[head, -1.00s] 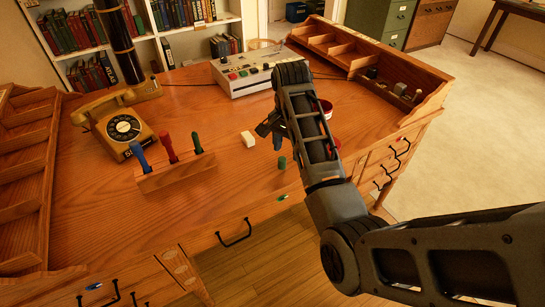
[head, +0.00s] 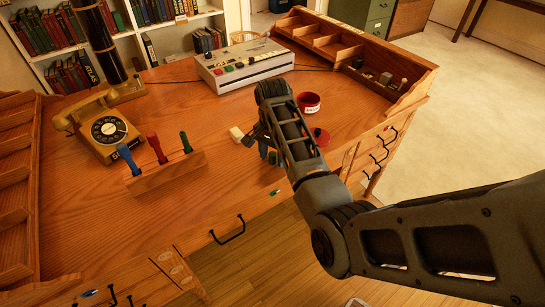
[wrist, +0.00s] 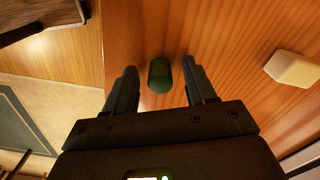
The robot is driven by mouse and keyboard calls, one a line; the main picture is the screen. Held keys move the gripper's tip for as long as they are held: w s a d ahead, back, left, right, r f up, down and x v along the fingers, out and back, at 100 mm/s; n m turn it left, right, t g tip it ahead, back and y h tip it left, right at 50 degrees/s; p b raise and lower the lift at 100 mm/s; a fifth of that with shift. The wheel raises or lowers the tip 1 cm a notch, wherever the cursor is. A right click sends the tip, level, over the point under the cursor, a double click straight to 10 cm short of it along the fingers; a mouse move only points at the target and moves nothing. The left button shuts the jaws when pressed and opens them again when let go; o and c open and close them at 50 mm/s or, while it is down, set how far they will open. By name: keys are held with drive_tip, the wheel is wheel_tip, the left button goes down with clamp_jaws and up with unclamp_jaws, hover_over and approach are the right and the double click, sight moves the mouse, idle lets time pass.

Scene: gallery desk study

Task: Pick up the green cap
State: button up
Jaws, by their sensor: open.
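The green cap (wrist: 159,76) is a small dark green cylinder on the wooden desk. In the wrist view it sits between the two fingers of my gripper (wrist: 159,72), with a gap on each side. My gripper is open and holds nothing. In the head view my gripper (head: 266,151) is low over the front part of the desk, and my arm and fingers largely hide the cap there.
A white block (head: 236,134) lies just left of my gripper and also shows in the wrist view (wrist: 292,69). A wooden rack with coloured tools (head: 168,179) stands further left. A red-and-white tin (head: 308,103) and a red lid (head: 320,137) are right of my arm.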

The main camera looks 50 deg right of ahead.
clamp_jaws()
idle(0.4)
drive_tip(key=shift+r, duration=0.15)
